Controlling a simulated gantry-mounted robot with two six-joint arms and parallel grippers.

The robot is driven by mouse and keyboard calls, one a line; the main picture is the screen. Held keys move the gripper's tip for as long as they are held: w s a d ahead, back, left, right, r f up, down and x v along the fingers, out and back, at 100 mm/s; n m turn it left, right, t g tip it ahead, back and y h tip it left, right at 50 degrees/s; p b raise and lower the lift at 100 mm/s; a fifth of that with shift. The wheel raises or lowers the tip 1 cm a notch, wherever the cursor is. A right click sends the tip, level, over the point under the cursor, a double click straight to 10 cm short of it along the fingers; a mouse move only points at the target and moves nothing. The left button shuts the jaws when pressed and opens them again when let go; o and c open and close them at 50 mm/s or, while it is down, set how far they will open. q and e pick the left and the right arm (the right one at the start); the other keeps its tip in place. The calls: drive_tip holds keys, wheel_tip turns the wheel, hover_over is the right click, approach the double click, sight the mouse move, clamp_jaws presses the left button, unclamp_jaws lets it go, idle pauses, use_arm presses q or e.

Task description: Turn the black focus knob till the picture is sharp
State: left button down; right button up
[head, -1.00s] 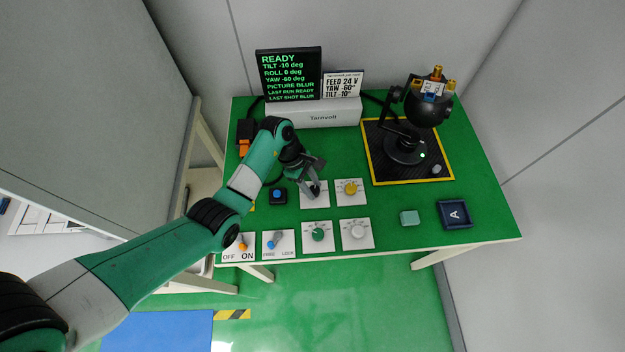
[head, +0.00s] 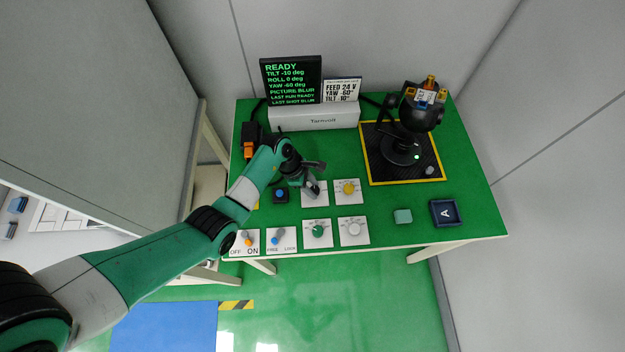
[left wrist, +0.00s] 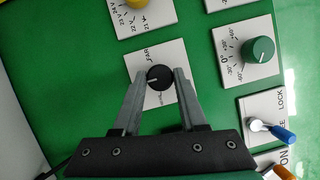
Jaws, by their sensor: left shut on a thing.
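The black focus knob (left wrist: 160,78) stands on a white plate marked "FAR" in the left wrist view. My left gripper (left wrist: 161,80) has one finger on each side of the knob and is shut on it. In the head view my left gripper (head: 311,187) covers most of the knob on its white plate (head: 322,199). The screen (head: 291,81) reads READY, TILT -10 deg, ROLL 0 deg, YAW -60 deg, PICTURE BLUR. The gimbal camera (head: 418,113) stands on a black mat at the right. My right gripper is not in view.
Around the focus plate are a yellow knob (head: 348,188), a green knob (head: 318,230), a white knob (head: 354,229) and a blue button (head: 280,193). Two toggle switches stand at the front left. A teal block (head: 403,216) and a dark tray (head: 436,222) lie at the right.

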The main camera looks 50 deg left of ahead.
use_arm(q)
drive_tip(key=shift+c, duration=2.2)
unclamp_jaws()
drive_tip(key=shift+r, duration=0.1)
drive_tip(key=p+v, duration=0.5)
drive_tip(key=v, duration=0.6)
drive_tip(key=shift+a+r, duration=0.15)
drive_tip(key=shift+r, duration=0.05)
drive_tip(key=shift+s, duration=0.1)
